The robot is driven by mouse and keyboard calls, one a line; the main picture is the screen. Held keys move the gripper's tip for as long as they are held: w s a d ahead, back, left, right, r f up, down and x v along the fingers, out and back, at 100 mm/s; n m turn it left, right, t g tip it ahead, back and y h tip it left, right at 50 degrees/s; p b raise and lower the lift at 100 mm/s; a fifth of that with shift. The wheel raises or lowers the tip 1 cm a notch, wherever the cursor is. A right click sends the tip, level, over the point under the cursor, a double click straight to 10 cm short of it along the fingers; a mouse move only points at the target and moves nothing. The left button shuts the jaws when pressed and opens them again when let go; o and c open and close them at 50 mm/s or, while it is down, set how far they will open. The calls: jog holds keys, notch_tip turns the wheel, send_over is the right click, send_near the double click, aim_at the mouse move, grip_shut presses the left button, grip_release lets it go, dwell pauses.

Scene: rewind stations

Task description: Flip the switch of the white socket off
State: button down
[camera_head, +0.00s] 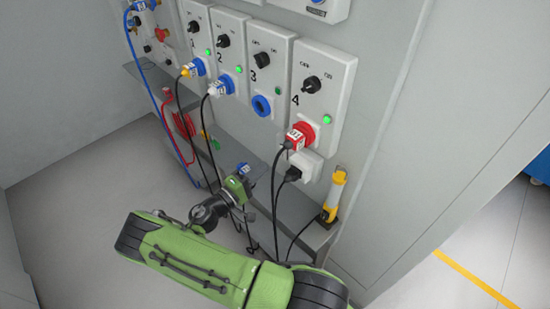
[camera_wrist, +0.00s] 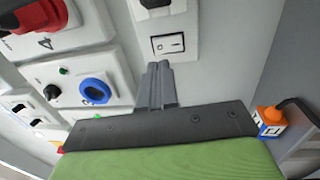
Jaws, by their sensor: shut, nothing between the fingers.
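The white socket (camera_head: 312,166) is mounted low on the wall below panel 4, with a black plug (camera_head: 293,174) in it. In the wrist view the white socket (camera_wrist: 188,22) is at the top, with its white rocker switch (camera_wrist: 168,43) in a dark frame. I cannot tell which side of the rocker is pressed. My gripper (camera_wrist: 159,66) is shut and empty. Its fingertips appear just below the switch in the wrist view; contact cannot be told. In the head view, my green wrist is left of and below the socket, and the fingers are not clear.
Panel 4 (camera_head: 323,75) has a red plug (camera_head: 301,133) and a lit green lamp. Panel 3 (camera_head: 262,60) has an empty blue outlet (camera_head: 261,105). Black cables hang near my wrist. A yellow lamp (camera_head: 334,193) stands on the ledge. An orange-and-blue connector (camera_wrist: 270,119) is right of my gripper.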

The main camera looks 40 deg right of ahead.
aim_at(282, 150)
jog(key=d, duration=0.6)
jog(key=shift+w+d+r+b, duration=0.1)
jog(key=shift+d+r+b, duration=0.15)
jog(key=shift+r+b, duration=0.15)
jog(key=shift+d+r+y+p, duration=0.35)
jog(key=shift+r+y+p, duration=0.15)
jog(key=shift+p, duration=0.45)
